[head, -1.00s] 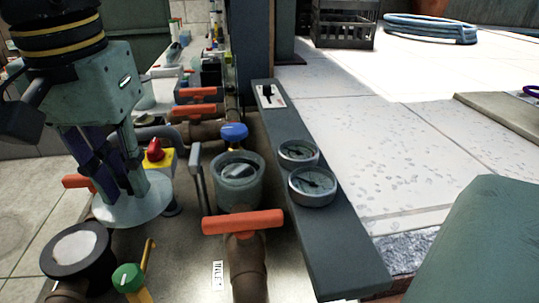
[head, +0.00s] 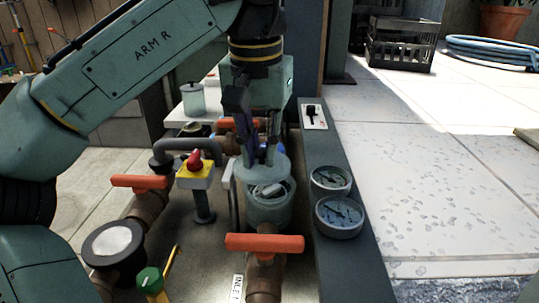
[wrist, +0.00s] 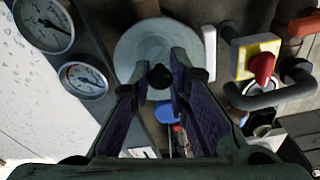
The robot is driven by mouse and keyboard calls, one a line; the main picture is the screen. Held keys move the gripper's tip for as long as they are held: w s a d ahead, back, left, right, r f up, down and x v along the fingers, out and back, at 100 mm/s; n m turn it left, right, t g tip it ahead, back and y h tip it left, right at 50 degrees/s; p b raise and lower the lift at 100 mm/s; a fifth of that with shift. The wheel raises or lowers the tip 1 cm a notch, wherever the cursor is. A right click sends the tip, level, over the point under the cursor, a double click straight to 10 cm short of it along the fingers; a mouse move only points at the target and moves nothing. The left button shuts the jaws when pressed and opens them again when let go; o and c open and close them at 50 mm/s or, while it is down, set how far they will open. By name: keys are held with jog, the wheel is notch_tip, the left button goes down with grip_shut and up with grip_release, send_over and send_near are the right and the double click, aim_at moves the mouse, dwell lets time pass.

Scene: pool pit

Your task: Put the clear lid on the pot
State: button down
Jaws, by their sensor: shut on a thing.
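My gripper (head: 262,158) is shut on the knob of the clear lid (head: 281,170), a round, pale see-through disc. In the head view the lid hangs over the back part of the pot (head: 268,212), a grey-green round housing on the brown pipe. The pot's front opening and something pale inside it still show below the lid. I cannot tell whether the lid's edge touches the rim. In the wrist view the lid (wrist: 150,45) lies beyond my fingertips (wrist: 160,76), its dark knob between them, and it hides most of the pot.
Two gauges (head: 331,179) sit on a dark beam right of the pot. An orange handle (head: 265,243) stands in front. A yellow box with a red knob (head: 195,172) is on the left, near a grey bent pipe (head: 190,146). Pale paving on the right is open.

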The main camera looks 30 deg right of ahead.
jog(key=shift+w+d, duration=0.25)
jog(key=shift+d, duration=0.3)
jog(key=shift+w+d, duration=0.2)
jog(key=shift+d, duration=0.3)
jog(key=shift+f+p, duration=0.4)
jog(key=shift+f, duration=1.5)
jog(key=shift+f, duration=0.1)
jog(key=shift+f, duration=0.4)
jog(key=c, duration=1.5)
grip_release()
jog(key=shift+c, duration=0.2)
jog(key=r, duration=0.4)
jog(key=r+p, duration=0.1)
jog(key=r, duration=0.3)
jog(key=s+a+r+p, duration=0.1)
jog(key=r, duration=0.4)
